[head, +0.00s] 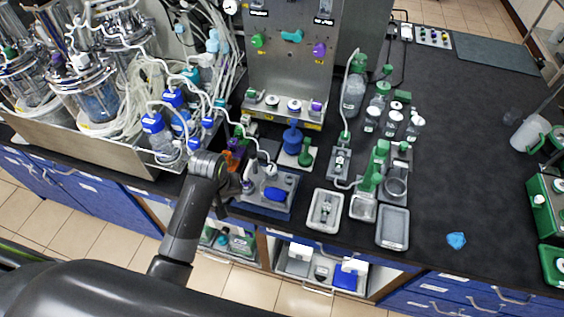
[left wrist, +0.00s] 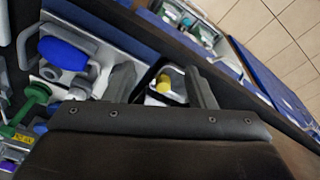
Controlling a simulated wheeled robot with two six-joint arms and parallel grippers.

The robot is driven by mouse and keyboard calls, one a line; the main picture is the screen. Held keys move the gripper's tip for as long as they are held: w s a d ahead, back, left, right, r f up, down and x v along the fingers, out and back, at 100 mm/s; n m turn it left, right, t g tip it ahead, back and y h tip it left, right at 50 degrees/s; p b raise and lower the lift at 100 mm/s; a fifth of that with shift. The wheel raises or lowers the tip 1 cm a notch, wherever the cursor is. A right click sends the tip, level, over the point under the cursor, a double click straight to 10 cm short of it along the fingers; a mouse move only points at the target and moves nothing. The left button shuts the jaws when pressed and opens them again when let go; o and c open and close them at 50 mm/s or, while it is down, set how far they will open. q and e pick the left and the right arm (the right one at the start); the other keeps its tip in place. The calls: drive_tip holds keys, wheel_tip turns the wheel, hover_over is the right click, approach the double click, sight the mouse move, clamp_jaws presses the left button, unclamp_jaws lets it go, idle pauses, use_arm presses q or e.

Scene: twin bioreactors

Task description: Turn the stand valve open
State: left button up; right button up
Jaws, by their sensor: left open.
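The stand valve, with its blue handle (head: 277,194), sits on a grey and blue stand base (head: 262,208) at the front edge of the bench. My left gripper (head: 246,184) is just left of the blue handle in the head view. In the left wrist view the blue handle (left wrist: 62,53) is left of the fingers, apart from them. My left gripper also shows there (left wrist: 163,85), open, with nothing visibly held. A small yellow part (left wrist: 163,82) shows between the fingers, beyond them; what it belongs to is unclear. My right gripper is not in view.
A blue bottle (head: 292,138) and green-capped pieces stand behind the stand. Small trays (head: 325,210) lie to its right. Tubing and blue-capped bottles (head: 158,133) crowd the left. Bench is clear around the blue lump (head: 456,240).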

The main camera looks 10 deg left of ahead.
use_arm(q)
drive_tip(key=w+d+r+n+g, duration=0.1)
drive_tip(key=w+d+r, duration=0.25)
drive_tip(key=w, duration=0.25)
drive_tip(key=w+d+r+n, duration=0.1)
drive_tip(key=w+d+r, duration=0.1)
drive_tip(key=w+r, duration=0.25)
wheel_tip(320, 180, up, 6)
drive_tip(key=n, duration=0.1)
hover_over(272, 169)
drive_tip(key=shift+g, duration=0.4)
wheel_tip(272, 169, down, 16)
drive_tip(key=shift+f+b, duration=0.1)
drive_tip(key=shift+b, duration=1.1)
drive_tip(key=shift+f, duration=0.55)
drive_tip(key=c, duration=1)
